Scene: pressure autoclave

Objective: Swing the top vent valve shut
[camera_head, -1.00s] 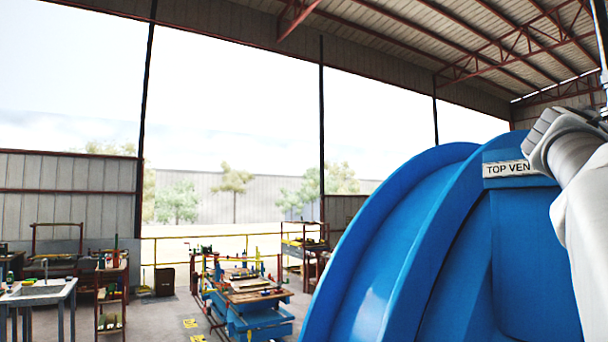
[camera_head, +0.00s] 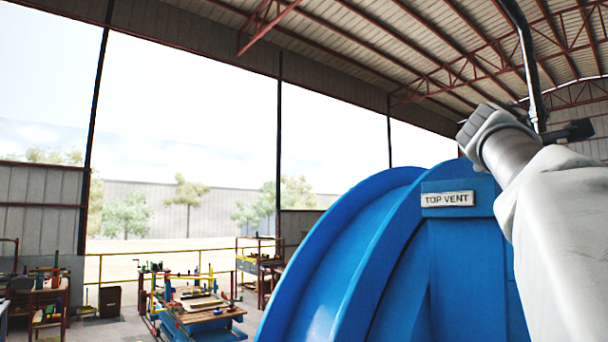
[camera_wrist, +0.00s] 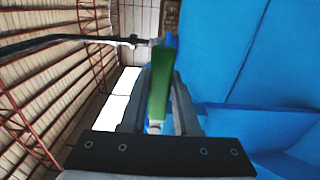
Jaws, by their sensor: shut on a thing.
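The top vent valve's green lever (camera_wrist: 160,92) stands between the fingers of my gripper (camera_wrist: 159,80) in the wrist view, and the gripper is shut on it. The valve body (camera_wrist: 158,43) is at the lever's far end, joined to a black pipe (camera_wrist: 60,40). In the head view the white sign "TOP VENT" (camera_head: 447,199) is on the blue autoclave (camera_head: 400,260). The black pipe (camera_head: 524,50) rises behind my arm.
The blue autoclave shell fills the right of the wrist view (camera_wrist: 270,60), close beside my fingers. At the lower left of the head view are a blue cart (camera_head: 205,326) and cluttered work benches. The space above the autoclave is open up to the roof trusses.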

